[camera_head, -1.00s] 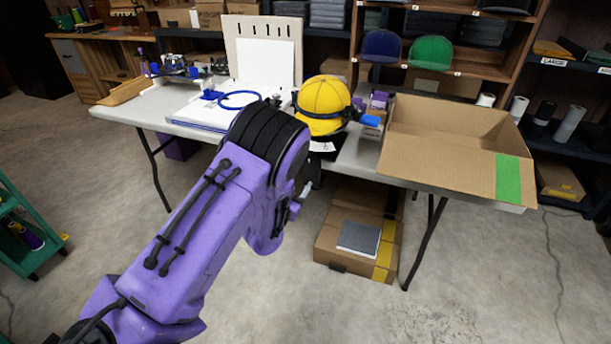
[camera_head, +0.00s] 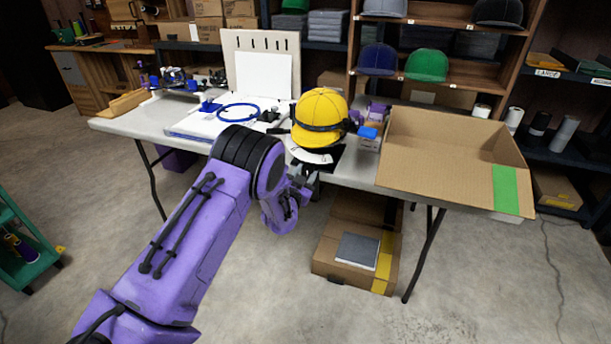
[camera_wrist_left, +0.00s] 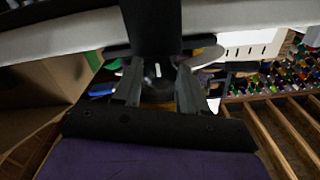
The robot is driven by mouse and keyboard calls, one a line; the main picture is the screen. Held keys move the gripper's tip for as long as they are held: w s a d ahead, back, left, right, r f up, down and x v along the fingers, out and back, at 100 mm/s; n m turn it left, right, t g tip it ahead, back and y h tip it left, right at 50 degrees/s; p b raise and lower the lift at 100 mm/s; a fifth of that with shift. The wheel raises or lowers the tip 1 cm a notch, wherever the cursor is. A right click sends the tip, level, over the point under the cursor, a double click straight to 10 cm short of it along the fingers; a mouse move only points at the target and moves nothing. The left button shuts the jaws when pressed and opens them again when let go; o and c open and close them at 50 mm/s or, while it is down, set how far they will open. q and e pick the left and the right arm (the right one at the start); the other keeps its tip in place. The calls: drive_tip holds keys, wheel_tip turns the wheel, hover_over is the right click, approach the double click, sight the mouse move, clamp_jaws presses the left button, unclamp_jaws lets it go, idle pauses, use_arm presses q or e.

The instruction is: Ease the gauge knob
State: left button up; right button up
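The yellow cap (camera_head: 319,110) sits with a dark band around it at the front edge of the table. Below it is a white curved gauge plate (camera_head: 309,153) with markings. My left gripper (camera_head: 303,177) is just below and in front of this plate. In the left wrist view, the two grey fingers (camera_wrist_left: 159,90) stand apart, with a dark rounded part, perhaps the gauge knob (camera_wrist_left: 157,91), showing between them. I cannot tell whether the fingers touch it. In the head view the knob is mostly hidden by my gripper. My right gripper is not in view.
The grey table (camera_head: 360,173) holds an open cardboard box (camera_head: 450,150) at right and a blue hoop (camera_head: 238,112) at left. A small blue item (camera_head: 368,132) lies right of the cap. A cardboard box (camera_head: 335,272) stands on the floor below.

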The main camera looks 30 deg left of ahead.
use_arm(q)
drive_tip(key=shift+c, duration=0.7)
drive_tip(key=shift+n, duration=0.3)
drive_tip(key=n, duration=0.2)
drive_tip(key=shift+n, duration=0.4)
drive_tip(key=n, duration=0.5)
drive_tip(key=shift+d, duration=0.15)
drive_tip(key=n, duration=0.4)
drive_tip(key=shift+n, duration=0.4)
drive_tip(key=shift+d+n+b, duration=0.1)
drive_tip(key=shift+n+b, duration=0.25)
drive_tip(key=shift+n, duration=1.45)
